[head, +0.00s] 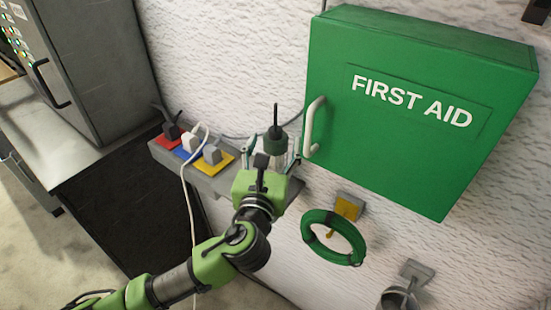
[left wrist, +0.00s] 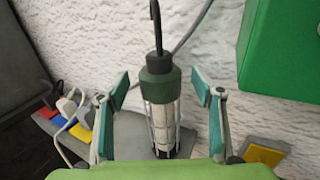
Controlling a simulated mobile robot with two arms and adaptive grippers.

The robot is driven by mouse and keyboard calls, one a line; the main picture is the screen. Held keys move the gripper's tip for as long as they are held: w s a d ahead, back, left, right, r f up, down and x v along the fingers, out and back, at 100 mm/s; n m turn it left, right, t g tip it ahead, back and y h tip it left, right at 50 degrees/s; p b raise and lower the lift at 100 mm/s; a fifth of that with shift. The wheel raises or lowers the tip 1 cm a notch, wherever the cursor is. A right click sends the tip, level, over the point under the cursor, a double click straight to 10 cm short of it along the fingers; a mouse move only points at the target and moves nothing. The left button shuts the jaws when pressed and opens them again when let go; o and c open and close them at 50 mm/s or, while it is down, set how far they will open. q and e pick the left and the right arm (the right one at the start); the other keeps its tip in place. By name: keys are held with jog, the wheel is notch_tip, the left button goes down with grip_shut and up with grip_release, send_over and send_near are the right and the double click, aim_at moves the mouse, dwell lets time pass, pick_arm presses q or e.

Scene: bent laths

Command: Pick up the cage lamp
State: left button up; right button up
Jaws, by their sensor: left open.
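The cage lamp (left wrist: 161,115) stands upright in the left wrist view, with a dark green cap, a wire cage around a pale tube, and a black cable rising from its top. In the head view its green top (head: 275,133) shows just beyond my left gripper (head: 274,158), which hides its lower part. In the left wrist view the two teal-padded fingers of my left gripper (left wrist: 164,95) are spread open, one on each side of the lamp, with gaps between pads and lamp. My right gripper is not in view.
The lamp is at a grey wall ledge (head: 208,178) holding plugs on red, blue and yellow plates. A green first aid cabinet (head: 405,110) with a pale handle juts out close on the right. A green ring (head: 333,238) hangs below it. A white cable (head: 190,215) hangs left of my arm.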

pick_arm(q)
jog(key=shift+w+d, duration=0.2)
jog(key=shift+w, duration=1.1)
jog(key=shift+s, duration=0.1)
grip_shut()
jog(key=shift+r, duration=0.1)
jog(key=shift+r, duration=0.1)
